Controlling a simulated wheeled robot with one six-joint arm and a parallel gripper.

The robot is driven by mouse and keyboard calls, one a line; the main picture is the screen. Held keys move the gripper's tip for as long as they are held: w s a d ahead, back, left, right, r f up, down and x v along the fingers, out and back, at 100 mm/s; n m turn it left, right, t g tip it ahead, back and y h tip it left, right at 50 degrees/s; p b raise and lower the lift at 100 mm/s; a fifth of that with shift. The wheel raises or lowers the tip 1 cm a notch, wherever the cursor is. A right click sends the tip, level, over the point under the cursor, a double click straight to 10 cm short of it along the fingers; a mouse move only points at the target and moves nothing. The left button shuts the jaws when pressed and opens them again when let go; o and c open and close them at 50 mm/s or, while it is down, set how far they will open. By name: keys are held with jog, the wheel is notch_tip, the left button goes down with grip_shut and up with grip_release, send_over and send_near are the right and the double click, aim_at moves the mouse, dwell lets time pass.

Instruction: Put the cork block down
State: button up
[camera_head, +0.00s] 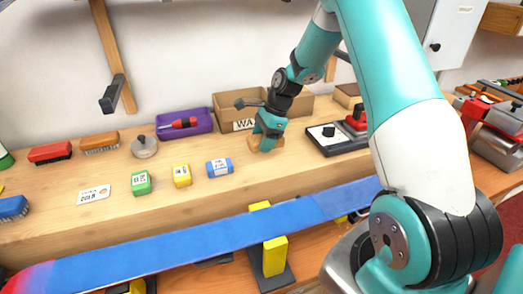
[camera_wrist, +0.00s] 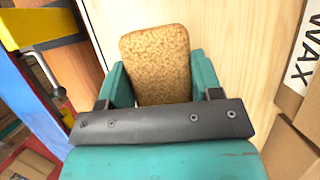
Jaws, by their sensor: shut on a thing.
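The cork block (camera_wrist: 158,62) is tan and speckled, with rounded corners. In the wrist view it sits between the two teal fingers of my gripper (camera_wrist: 160,85), which is shut on it. In the head view my gripper (camera_head: 268,134) points down at the wooden bench, in front of the cardboard box. The cork block (camera_head: 258,143) shows there partly behind the fingers, at or just above the bench top. I cannot tell whether it touches the wood.
The cardboard box (camera_head: 228,107) marked WAX stands close behind my gripper. A blue wax block (camera_head: 219,167), a yellow one (camera_head: 182,175) and a green one (camera_head: 141,183) lie to the left. A purple tray (camera_head: 185,122) is behind. A blue ski (camera_head: 200,235) runs along the front.

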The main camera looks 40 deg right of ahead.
aim_at(262, 160)
jog(key=shift+f+p, duration=0.3)
jog(key=shift+f, duration=2.1)
jog(key=shift+f, duration=0.15)
jog(key=o, duration=0.9)
jog(key=b+v, duration=0.2)
jog(key=v, duration=0.9)
jog(key=shift+s+d+r, duration=0.1)
jog(key=shift+r, duration=0.25)
jog(key=s+a+r+n, duration=0.4)
jog(key=a+n, duration=0.2)
jog(key=a, duration=0.2)
jog(key=s+a+r+n, duration=0.3)
jog(key=a+r+n, duration=0.2)
jog(key=a, duration=0.3)
jog(key=s+a+r+n, duration=0.1)
jog(key=s+a+n, duration=0.4)
jog(key=s+n, duration=0.3)
jog(key=s+a+r+n+g, duration=0.1)
jog(key=s+a+n, duration=0.5)
jog(key=s+n, duration=0.3)
jog(key=s, duration=0.3)
jog(key=shift+a+r, duration=0.25)
jog(key=shift+r, duration=0.1)
